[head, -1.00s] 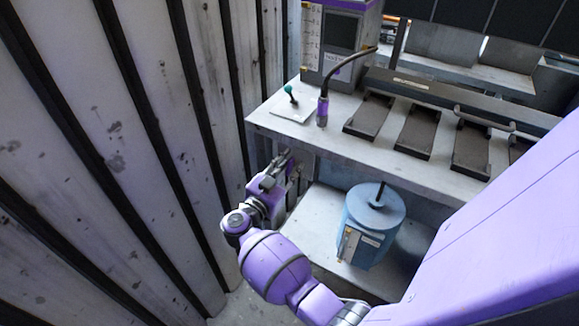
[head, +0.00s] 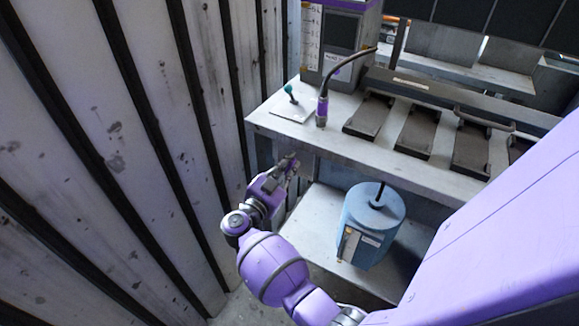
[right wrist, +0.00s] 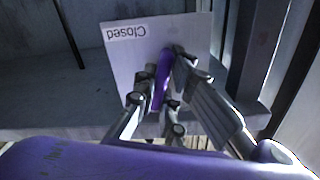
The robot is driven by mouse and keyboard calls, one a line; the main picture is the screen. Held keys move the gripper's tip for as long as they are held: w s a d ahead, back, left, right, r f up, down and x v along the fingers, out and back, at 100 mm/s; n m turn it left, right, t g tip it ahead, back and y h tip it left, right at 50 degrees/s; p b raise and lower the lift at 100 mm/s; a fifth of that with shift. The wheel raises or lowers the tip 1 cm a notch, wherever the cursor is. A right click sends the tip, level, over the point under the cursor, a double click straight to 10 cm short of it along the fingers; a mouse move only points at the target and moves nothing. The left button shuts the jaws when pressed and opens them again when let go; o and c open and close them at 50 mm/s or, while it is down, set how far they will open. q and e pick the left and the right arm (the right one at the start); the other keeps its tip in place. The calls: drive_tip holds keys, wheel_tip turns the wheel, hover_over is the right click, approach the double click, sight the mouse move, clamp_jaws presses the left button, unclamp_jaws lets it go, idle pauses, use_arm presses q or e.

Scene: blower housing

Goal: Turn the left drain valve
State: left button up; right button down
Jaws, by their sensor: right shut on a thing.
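In the right wrist view, a purple valve handle (right wrist: 162,78) stands in front of a white plate (right wrist: 130,62) that bears the upside-down word "Closed". My right gripper (right wrist: 158,92) has its fingers closed around this handle. In the head view my right gripper (head: 286,167) is below the front left edge of the bench, near the ribbed wall. The handle and plate cannot be made out there, as the gripper and the shade under the bench hide them. My left gripper is in neither view.
The bench top (head: 340,142) lies just above the gripper, with a teal-knobbed lever (head: 290,92) and a purple gooseneck piece (head: 322,108) on it. A blue canister (head: 366,232) stands on the lower shelf (head: 315,228). The ribbed wall (head: 150,150) is close on the left.

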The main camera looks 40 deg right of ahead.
drive_tip(key=m, duration=0.3)
drive_tip(key=shift+f+m, duration=0.1)
drive_tip(key=shift+m, duration=0.2)
drive_tip(key=shift+m+b, duration=0.3)
drive_tip(key=shift+m, duration=0.6)
drive_tip(key=m+b, duration=0.1)
drive_tip(key=m, duration=0.4)
drive_tip(key=shift+s+f+b, duration=0.1)
drive_tip(key=shift+f+b, duration=0.05)
drive_tip(key=shift+b, duration=0.2)
drive_tip(key=m+b, duration=0.1)
drive_tip(key=m, duration=0.2)
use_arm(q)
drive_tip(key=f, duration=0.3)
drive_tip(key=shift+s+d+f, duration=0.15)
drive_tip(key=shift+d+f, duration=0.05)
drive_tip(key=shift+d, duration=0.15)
use_arm(e)
drive_tip(key=shift+m, duration=0.5)
use_arm(q)
drive_tip(key=shift+b, duration=0.3)
use_arm(e)
drive_tip(key=c, duration=1.8)
unclamp_jaws()
